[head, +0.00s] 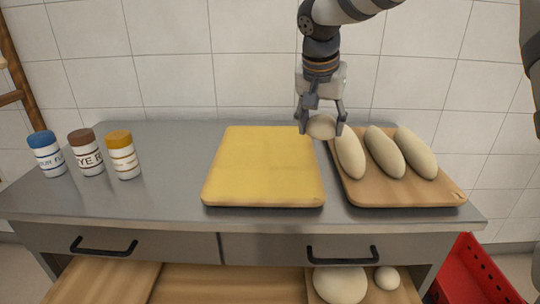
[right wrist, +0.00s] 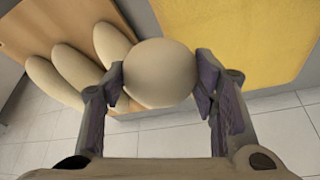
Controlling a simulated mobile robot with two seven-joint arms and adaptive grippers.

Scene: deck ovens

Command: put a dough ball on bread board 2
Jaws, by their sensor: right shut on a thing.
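A pale round dough ball (head: 321,125) is held up between the fingertips of my right gripper (head: 321,129). The right wrist view shows the ball (right wrist: 160,74) pinched between both finger pads. In the head view it appears between a yellow-topped board (head: 262,165) and a wooden board (head: 400,196), near the far left corner of the wooden one. The wooden board carries three long dough loaves (head: 385,151); the yellow one is bare. I cannot read which is bread board 2. My left gripper is not in view.
Three jars with blue (head: 46,155), brown (head: 87,153) and yellow (head: 123,156) lids stand at the left of the grey counter (head: 170,165). Below are drawers with black handles, more boards and dough pieces (head: 340,284). A red crate (head: 474,272) is at the lower right.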

